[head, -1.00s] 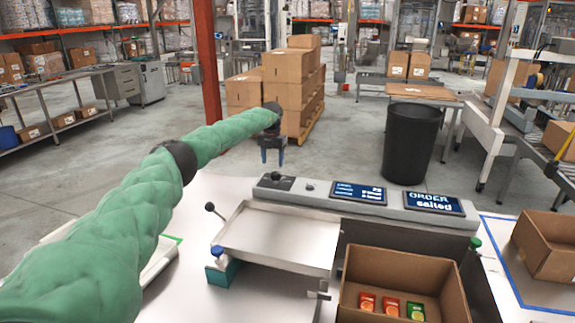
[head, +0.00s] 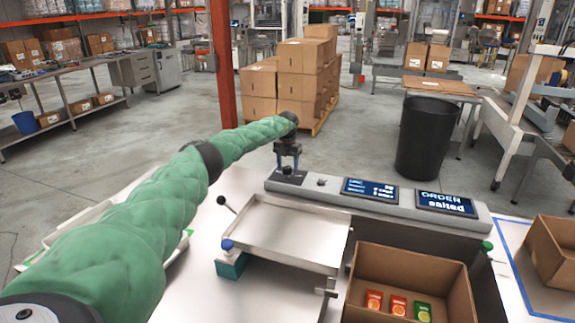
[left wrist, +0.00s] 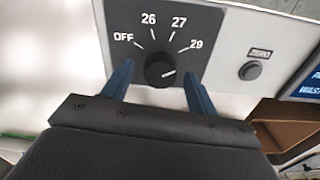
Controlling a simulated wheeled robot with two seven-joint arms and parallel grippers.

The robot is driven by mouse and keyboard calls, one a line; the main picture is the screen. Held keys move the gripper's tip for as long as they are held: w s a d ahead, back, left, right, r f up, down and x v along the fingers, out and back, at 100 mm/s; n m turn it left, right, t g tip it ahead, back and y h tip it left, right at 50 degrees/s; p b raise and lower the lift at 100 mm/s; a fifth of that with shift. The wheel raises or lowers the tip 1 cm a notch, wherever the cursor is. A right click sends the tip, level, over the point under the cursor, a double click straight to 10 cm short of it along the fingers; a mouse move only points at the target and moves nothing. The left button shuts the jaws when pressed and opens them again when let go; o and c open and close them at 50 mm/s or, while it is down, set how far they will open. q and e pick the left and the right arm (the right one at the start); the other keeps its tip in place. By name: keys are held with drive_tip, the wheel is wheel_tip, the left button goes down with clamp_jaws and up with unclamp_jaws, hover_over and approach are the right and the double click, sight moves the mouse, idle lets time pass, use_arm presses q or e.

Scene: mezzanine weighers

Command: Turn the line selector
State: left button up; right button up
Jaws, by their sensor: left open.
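The line selector is a round black knob (left wrist: 160,70) on a dark plate marked OFF, 26, 27 and 29. A pale mark on the knob points right, towards the 29 side; its exact setting is hard to tell. In the head view the selector (head: 287,171) sits at the left end of the grey console (head: 330,190). My left gripper (head: 288,163) is above it, pointing down. In the left wrist view its blue fingers (left wrist: 158,80) are open, one on each side of the knob with gaps between. My right gripper is out of view.
A ZERO button (left wrist: 250,70) is right of the selector plate. Two displays (head: 370,189) are further along the console. A metal tray (head: 290,235), a lever with a black ball (head: 222,200) and a carton of packets (head: 410,260) are in front.

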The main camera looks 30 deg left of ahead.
use_arm(q)
drive_tip(key=shift+f, duration=0.2)
drive_tip(key=shift+r, duration=0.1)
drive_tip(key=c, duration=1)
